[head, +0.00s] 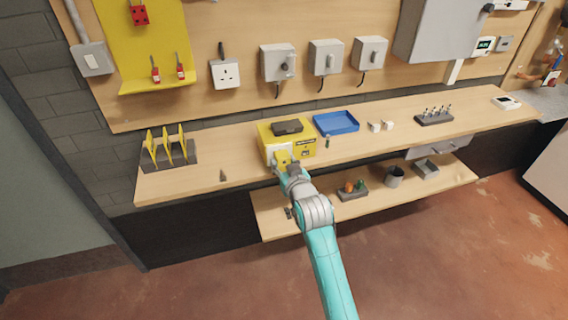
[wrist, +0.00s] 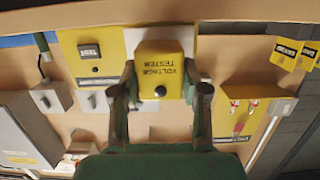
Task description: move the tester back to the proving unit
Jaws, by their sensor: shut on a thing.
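The voltage tester (wrist: 160,65) is a small yellow block with black lettering that reads upside down in the wrist view. My gripper (wrist: 159,78) is shut on it, with a finger at each side. In the head view the tester (head: 283,158) is at the end of my arm, in front of the left part of the yellow proving unit (head: 308,145) on the bench. The proving unit also shows behind the tester in the wrist view (wrist: 90,72), with a "Test" label and a dark button. I cannot tell whether tester and unit touch.
A black item (head: 287,127) lies on top of the unit. A blue tray (head: 336,123) stands just right of it, and a rack of yellow cards (head: 169,152) stands to the left. A small dark cone (head: 223,176) is on the bench (head: 205,172) between rack and unit.

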